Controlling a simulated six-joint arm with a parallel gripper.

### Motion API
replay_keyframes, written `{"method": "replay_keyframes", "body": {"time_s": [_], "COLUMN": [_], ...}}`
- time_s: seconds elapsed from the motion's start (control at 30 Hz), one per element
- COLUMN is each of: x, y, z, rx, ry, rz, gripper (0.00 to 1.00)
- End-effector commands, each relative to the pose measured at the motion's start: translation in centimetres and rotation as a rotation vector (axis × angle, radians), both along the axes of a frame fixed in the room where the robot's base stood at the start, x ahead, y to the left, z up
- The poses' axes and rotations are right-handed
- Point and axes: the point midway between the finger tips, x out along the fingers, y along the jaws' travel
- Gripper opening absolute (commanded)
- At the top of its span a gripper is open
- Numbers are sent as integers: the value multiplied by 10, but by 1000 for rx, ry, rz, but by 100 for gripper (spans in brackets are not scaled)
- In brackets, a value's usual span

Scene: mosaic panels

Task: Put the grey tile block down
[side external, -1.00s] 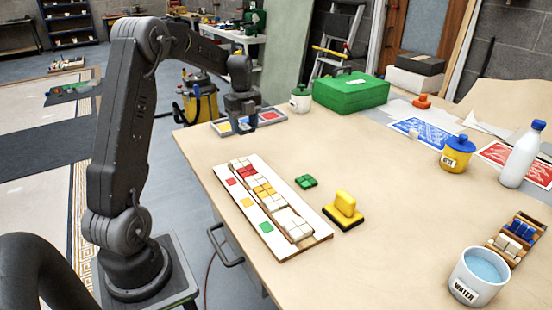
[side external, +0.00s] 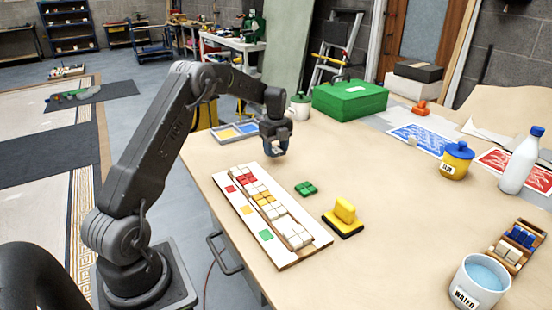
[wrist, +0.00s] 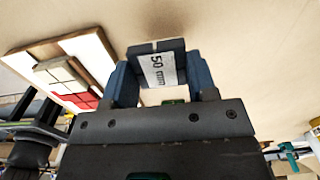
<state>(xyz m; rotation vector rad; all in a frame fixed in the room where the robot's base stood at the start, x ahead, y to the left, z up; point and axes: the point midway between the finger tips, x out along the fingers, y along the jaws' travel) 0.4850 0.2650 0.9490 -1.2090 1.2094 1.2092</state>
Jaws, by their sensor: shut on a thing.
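My gripper (side external: 275,148) is over the table's far left part, between the compartment tray and the mosaic panel. In the wrist view its blue fingers (wrist: 160,84) are shut on the grey tile block (wrist: 157,68), a dark grey block with a white "50 mm" label. The block sits between the fingers, over bare wood. In the side view it is small and mostly hidden by the fingers. I cannot tell whether it touches the table.
The mosaic panel (side external: 247,210) with white, red and yellow tiles lies nearby. The compartment tray (side external: 212,137) is behind my gripper. Green tiles (side external: 306,188) and a yellow-handled float (side external: 344,212) lie right of the panel. Table between float and green box (side external: 350,99) is clear.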

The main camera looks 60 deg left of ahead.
Motion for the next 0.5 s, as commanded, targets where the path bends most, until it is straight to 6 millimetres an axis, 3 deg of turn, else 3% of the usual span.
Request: {"method": "replay_keyframes", "body": {"time_s": [0.3, 0.5], "x": [0, 0], "y": [0, 0], "z": [-36, -40], "rx": [-2, 1], "ry": [2, -2], "rz": [0, 0], "gripper": [28, 28]}}
